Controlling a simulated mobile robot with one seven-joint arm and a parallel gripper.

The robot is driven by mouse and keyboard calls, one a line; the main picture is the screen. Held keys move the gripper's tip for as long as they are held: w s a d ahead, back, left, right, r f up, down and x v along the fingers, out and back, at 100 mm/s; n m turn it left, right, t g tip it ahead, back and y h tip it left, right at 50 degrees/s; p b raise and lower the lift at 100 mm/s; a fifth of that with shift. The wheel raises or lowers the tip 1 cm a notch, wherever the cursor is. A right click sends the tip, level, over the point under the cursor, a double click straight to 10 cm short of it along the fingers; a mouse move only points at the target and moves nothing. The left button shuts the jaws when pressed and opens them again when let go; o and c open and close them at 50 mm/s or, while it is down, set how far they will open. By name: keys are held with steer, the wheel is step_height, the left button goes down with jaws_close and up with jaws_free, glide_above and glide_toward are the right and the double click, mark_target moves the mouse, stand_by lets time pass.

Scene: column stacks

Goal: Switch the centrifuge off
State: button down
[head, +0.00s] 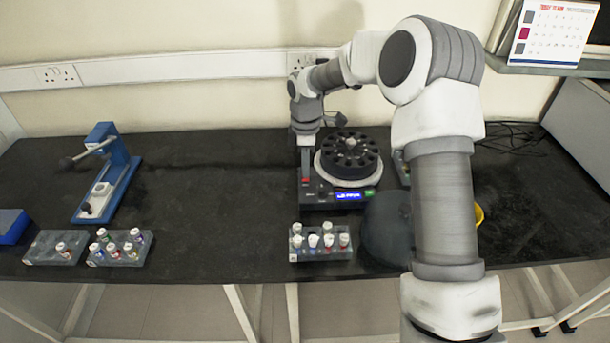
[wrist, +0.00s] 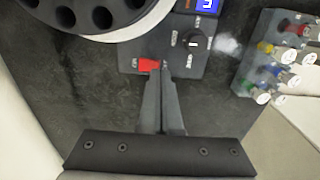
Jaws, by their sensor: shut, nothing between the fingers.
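The centrifuge (head: 347,159) stands on the black bench in the head view, its rotor of dark holes uncovered and its blue display (head: 348,196) lit. In the wrist view its front panel (wrist: 182,62) shows a red switch (wrist: 149,65), a black knob (wrist: 194,42) and part of the display (wrist: 205,6). My gripper (wrist: 158,76) is shut and empty, its fingertips right at the red switch. I cannot tell whether they touch it. In the head view my gripper (head: 306,166) points down at the left side of the centrifuge, above the panel.
A vial rack (head: 320,252) stands in front of the centrifuge. A dark round object (head: 388,228) lies right of it, partly behind my arm. Two more racks (head: 55,250) (head: 118,256) and a blue stand (head: 108,180) are at left. The bench between is clear.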

steer(key=shift+f+b, duration=0.5)
steer(key=shift+f, duration=0.6)
stand_by(0.3)
steer(key=shift+r, duration=0.15)
steer(key=shift+r+p, duration=1.95)
steer(key=shift+r, duration=0.45)
steer(key=shift+r, duration=0.1)
steer(key=s+d+r+m+t+p, duration=0.1)
steer(key=s+d+r+m, duration=0.1)
steer(key=s+r+m, duration=0.3)
steer(key=s+d+r+t+h, duration=0.1)
steer(key=s+d+r, duration=0.15)
steer(key=r, duration=0.55)
steer(key=s+d+r+m+t+p, duration=0.1)
steer(key=s+d+r+m, duration=0.15)
steer(key=s+r, duration=0.3)
steer(key=s+d+r+m+t, duration=0.1)
steer(key=s+d+r+m, duration=0.1)
steer(key=s+m, duration=0.3)
steer(key=s+d+r+m+t+y+p, duration=0.1)
steer(key=s+r+m, duration=0.3)
steer(key=s, duration=1)
steer(key=shift+d+r+m+t+p, duration=0.15)
steer(key=shift+d+m+t+p, duration=0.15)
steer(key=shift+d+m, duration=0.45)
